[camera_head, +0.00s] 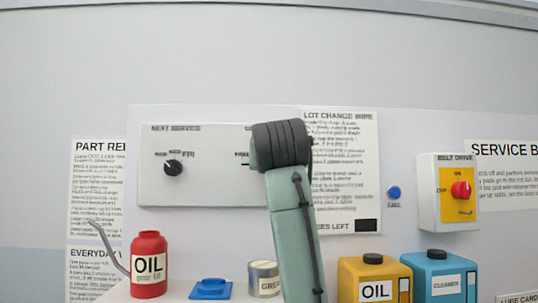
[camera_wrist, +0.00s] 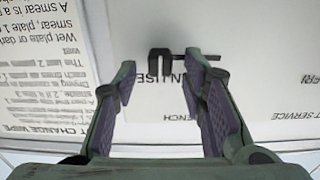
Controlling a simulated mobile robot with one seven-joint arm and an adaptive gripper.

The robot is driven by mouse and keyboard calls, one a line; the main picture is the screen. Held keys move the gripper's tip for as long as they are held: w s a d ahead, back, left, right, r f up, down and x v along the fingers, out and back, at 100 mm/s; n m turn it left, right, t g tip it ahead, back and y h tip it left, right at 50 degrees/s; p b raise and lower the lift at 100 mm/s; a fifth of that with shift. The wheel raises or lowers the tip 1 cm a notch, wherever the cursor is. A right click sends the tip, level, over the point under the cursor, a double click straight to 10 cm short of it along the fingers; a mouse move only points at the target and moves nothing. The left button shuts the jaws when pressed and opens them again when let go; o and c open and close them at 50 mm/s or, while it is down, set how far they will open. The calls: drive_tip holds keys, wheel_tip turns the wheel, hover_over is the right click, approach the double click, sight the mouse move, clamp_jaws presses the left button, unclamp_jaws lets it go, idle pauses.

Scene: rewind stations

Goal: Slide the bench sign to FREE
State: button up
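The bench sign is on the white panel (camera_wrist: 270,75); the wrist view shows it upside down. Printed "IN USE" and "BENCH" show there, partly covered by my right finger. A dark bracket-shaped handle (camera_wrist: 165,58) stands at this lettering, just beyond my fingertips. My gripper (camera_wrist: 158,80) is open and empty, its two fingers spread on either side of the line to the handle. Contact with it cannot be seen. No "FREE" lettering is readable. In the head view my arm hides most of the sign; only a bit of lettering shows at its left.
The panel (camera_head: 205,190) also bears a black NEXT SERVICE knob (camera_head: 172,168). A lot-change notice (camera_head: 345,180) hangs at right, then a blue call button (camera_head: 394,193) and a belt-drive box (camera_head: 430,190). Below stand a red oil can (camera_head: 149,250), a grease tin (camera_head: 263,272) and yellow (camera_head: 350,265) and blue (camera_head: 430,265) containers.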

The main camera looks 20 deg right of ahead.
drive_tip(key=shift+w, duration=0.1)
drive_tip(key=shift+c, duration=0.5)
clamp_jaws()
idle(0.4)
